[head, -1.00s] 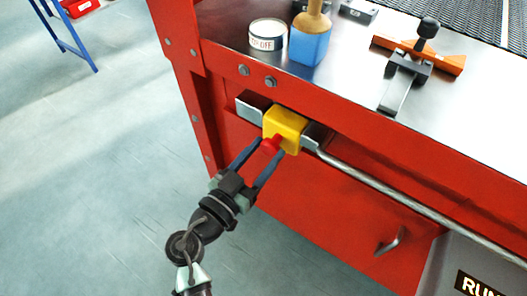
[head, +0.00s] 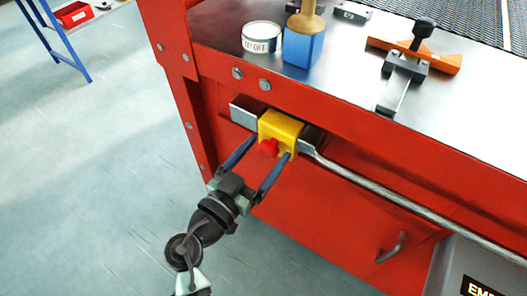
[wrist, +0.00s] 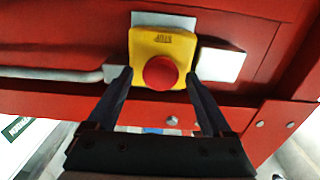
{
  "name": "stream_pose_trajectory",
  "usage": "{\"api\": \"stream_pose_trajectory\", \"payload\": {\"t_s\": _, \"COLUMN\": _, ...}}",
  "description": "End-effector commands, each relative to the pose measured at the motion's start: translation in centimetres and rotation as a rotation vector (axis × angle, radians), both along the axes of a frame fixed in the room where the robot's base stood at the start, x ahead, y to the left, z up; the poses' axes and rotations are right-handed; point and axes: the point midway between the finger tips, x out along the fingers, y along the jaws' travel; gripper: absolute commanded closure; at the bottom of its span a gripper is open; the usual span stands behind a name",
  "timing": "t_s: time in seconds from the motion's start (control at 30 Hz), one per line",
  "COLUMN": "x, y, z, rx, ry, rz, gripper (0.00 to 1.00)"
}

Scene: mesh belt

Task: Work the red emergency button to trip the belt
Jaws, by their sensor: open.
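The red emergency button (head: 268,149) sits on the front of a yellow box (head: 283,127) mounted on the red machine's side. In the wrist view the round red button (wrist: 160,73) faces the camera, on the yellow box (wrist: 176,46) marked "STOP". My gripper (head: 263,158) is open, its two dark fingers spread to either side of the button. In the wrist view the fingertips of my gripper (wrist: 159,74) lie left and right of the button with gaps visible. I cannot tell whether a finger touches the yellow box.
A metal rail (head: 400,205) runs right from the box. On the metal table top (head: 345,80) stand a round tin (head: 261,38), a blue block with a wooden handle (head: 303,45) and a black clamp (head: 405,75).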

Motion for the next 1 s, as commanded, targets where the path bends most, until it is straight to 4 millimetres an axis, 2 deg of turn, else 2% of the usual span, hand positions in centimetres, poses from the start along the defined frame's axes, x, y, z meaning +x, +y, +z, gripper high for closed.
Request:
{"api": "stream_pose_trajectory", "payload": {"t_s": 0.17, "x": -1.5, "y": 0.9, "z": -0.1, "rx": -0.001, "ry": 0.002, "rz": 0.003, "gripper": 0.16}}
{"api": "stream_pose_trajectory", "payload": {"t_s": 0.6, "x": -9.3, "y": 5.4, "z": 0.0, "rx": 0.000, "ry": 0.000, "rz": 0.003, "gripper": 0.16}}
{"api": "stream_pose_trajectory", "payload": {"t_s": 0.8, "x": -11.0, "y": 6.4, "z": 0.0, "rx": 0.000, "ry": -0.001, "rz": 0.001, "gripper": 0.16}}
{"api": "stream_pose_trajectory", "payload": {"t_s": 1.0, "x": -11.2, "y": 6.5, "z": 0.1, "rx": 0.000, "ry": -0.001, "rz": 0.000, "gripper": 0.16}}
